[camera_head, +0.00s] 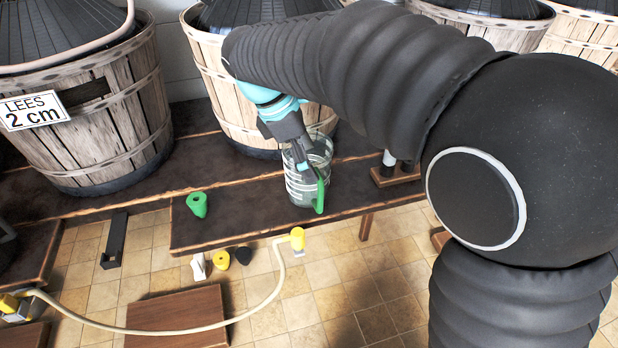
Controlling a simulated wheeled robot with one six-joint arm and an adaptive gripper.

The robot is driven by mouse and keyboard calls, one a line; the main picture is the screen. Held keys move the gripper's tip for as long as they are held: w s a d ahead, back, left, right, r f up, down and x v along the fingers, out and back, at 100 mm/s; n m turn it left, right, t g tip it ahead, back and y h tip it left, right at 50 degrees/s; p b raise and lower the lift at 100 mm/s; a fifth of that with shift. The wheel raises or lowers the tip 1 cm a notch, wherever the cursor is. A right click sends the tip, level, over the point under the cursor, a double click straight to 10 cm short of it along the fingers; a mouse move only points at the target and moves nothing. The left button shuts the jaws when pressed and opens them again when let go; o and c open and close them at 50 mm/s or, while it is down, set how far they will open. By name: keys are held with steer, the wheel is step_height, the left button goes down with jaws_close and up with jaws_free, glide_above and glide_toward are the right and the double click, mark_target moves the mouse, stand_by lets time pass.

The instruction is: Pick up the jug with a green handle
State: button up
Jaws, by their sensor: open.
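The jug (304,187) is clear, ribbed and upright, with a green handle (320,192) on its right front side. It stands on the dark bench near its front edge. My gripper (305,162) points down at the jug, with its dark fingers over and in front of the jug's upper part. The jaws are open. One finger shows close to the top of the green handle, but I cannot tell whether it touches. My arm and the fingers hide part of the jug's rim.
A green stopper-like piece (197,204) lies on the bench (240,215) left of the jug. Dark bottles (388,160) stand in a wooden holder to the right. Large wooden baskets (100,130) line the back. A pale hose (200,328) curves over the tiled floor.

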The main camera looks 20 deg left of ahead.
steer(key=shift+a+x, duration=0.1)
steer(key=shift+x, duration=1.2)
steer(key=shift+a+x, duration=0.15)
steer(key=shift+x, duration=1.2)
steer(key=shift+w, duration=0.15)
steer(key=shift+c, duration=0.2)
